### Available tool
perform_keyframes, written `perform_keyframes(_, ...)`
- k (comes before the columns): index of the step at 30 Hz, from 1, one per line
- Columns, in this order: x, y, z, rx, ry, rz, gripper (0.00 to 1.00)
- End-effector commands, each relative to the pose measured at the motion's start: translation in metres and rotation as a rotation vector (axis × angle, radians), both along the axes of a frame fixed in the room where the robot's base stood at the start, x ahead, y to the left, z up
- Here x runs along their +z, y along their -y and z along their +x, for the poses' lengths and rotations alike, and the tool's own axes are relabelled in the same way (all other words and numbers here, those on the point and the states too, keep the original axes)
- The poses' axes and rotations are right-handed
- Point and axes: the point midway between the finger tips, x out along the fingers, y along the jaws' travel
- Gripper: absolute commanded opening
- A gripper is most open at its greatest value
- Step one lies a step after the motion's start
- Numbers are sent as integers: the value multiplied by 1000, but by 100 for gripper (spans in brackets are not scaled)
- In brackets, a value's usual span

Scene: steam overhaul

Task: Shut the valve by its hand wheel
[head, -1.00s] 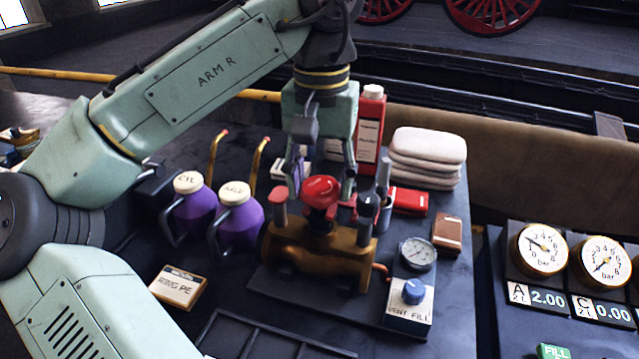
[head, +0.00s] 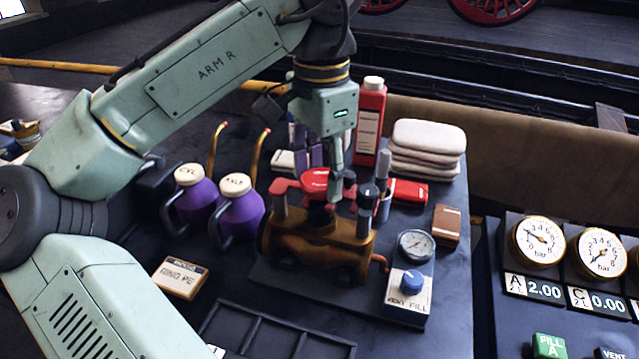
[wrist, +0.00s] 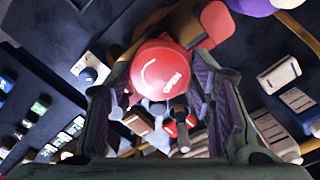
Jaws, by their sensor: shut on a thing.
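The brass valve (head: 316,242) sits on a dark plate on the bench, with a red hand wheel (head: 315,181) on top. My gripper (head: 326,180) comes down from above and is shut on the hand wheel. In the head view the near finger covers part of the wheel's right side. A pressure gauge (head: 416,246) and a blue vent/fill knob (head: 412,280) are right of the valve.
Purple oil cans (head: 239,215) stand left of the valve and a red bottle (head: 369,120) behind it. Folded white cloths (head: 428,148) and a brown box (head: 446,225) lie to the right. A ring box (head: 180,278) is front left. A gauge panel (head: 573,280) is far right.

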Motion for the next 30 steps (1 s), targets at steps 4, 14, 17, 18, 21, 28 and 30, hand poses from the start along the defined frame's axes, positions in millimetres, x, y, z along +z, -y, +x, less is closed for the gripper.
perform_keyframes(4, 0, -1, 1, -69, 3, 1, 17)
perform_keyframes(14, 0, -1, 1, -145, 4, 0, 17)
perform_keyframes(17, 0, -1, 1, -285, 4, 0, 17)
perform_keyframes(18, 0, -1, 1, -340, 4, 0, 17)
perform_keyframes(21, 0, -1, 1, -449, 4, 1, 17)
perform_keyframes(28, 1, -1, 1, -508, 4, 0, 12)
perform_keyframes(30, 1, 0, 1, -507, 4, 0, 12)
